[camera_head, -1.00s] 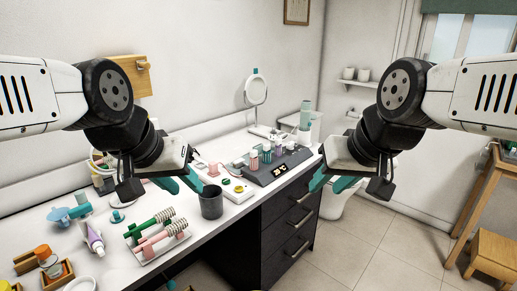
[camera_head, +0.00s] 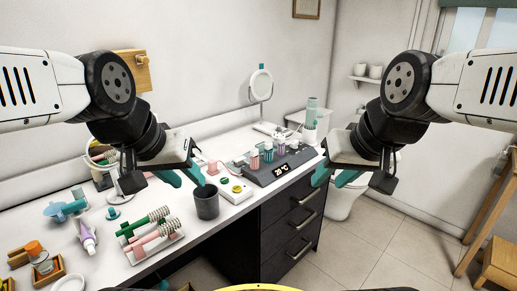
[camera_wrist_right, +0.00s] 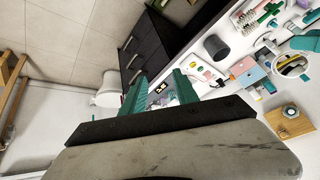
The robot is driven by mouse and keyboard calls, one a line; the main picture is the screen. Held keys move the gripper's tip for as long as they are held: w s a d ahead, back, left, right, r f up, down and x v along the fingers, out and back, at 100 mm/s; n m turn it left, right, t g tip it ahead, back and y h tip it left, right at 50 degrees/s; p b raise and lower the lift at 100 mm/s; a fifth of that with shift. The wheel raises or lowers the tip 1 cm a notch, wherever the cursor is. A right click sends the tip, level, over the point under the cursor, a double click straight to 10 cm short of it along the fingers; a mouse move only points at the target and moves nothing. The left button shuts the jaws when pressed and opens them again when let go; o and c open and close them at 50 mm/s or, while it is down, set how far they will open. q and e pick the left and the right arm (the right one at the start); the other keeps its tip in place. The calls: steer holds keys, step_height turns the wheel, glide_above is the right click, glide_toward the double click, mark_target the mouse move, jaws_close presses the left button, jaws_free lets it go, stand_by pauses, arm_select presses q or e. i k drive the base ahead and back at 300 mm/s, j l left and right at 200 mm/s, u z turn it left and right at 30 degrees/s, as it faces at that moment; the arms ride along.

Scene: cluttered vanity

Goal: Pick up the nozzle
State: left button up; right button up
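I cannot tell for sure which thing is the nozzle. A small teal piece on a pale round base (camera_head: 113,213) stands on the white vanity top (camera_head: 150,203). A blue-teal dryer-like thing (camera_head: 65,208) lies further left. My left gripper (camera_head: 181,178) is open and empty, above the counter near the dark cup (camera_head: 206,202). My right gripper (camera_head: 335,174) is open and empty, off the counter's right end in the head view. Its two teal fingers (camera_wrist_right: 158,92) stand apart in the right wrist view, with nothing between them.
Pink and green spring-coiled tools (camera_head: 153,236) lie on a rack at the front. A grey station (camera_head: 275,169) with small bottles sits at the back right. A round mirror (camera_head: 261,86) stands behind it. Dark drawers (camera_head: 290,222) are below. A purple-capped tube (camera_head: 87,236) lies left.

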mark_target(261, 145)
steer(key=i+l+u, duration=0.65)
steer(key=l, duration=0.3)
steer(key=i+l+u, duration=0.45)
steer(key=l, duration=0.35)
